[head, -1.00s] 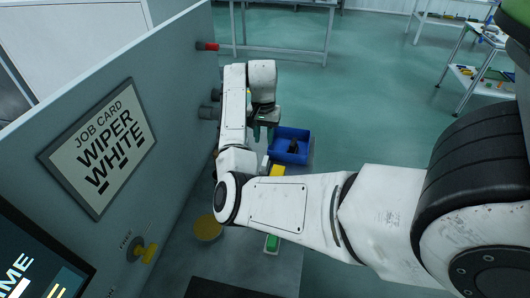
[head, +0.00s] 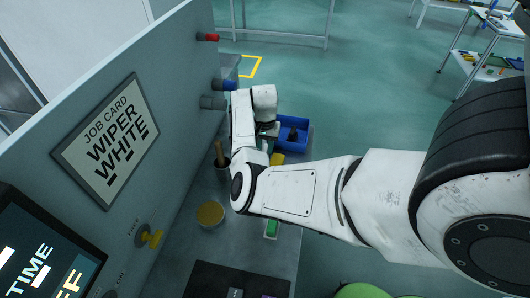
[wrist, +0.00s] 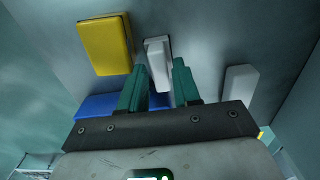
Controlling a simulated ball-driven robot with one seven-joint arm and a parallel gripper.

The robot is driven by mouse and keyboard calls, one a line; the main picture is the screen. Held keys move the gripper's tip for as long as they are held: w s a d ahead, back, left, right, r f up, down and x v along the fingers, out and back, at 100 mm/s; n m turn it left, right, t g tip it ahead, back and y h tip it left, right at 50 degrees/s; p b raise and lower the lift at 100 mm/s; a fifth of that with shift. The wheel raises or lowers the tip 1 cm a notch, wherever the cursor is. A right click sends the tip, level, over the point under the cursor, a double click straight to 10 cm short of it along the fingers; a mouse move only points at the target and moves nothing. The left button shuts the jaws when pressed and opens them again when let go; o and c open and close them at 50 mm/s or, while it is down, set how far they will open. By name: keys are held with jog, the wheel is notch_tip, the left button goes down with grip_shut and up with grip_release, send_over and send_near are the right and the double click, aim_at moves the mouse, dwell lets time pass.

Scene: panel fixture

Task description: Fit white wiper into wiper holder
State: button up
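In the wrist view, a small white block (wrist: 158,60), which looks like the white wiper, lies on the grey surface in line with the gap between my fingers. My gripper (wrist: 160,70) has two teal fingers standing apart, one on either side of the block. I cannot see firm contact. In the head view my gripper (head: 268,131) points down over the bench beside the blue bin, and my arm hides much of it. A second pale block (wrist: 238,88) lies to the right in the wrist view. I cannot pick out the wiper holder with certainty.
A yellow block (wrist: 103,45) lies left of the white one. A blue bin (head: 307,137) holds a dark item. A pot with a wooden handle (head: 219,154), a yellow disc (head: 210,215) and a green block (head: 271,229) share the bench. The job-card panel (head: 180,105) rises at left.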

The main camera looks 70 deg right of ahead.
jog(key=shift+f, duration=0.6)
grip_shut()
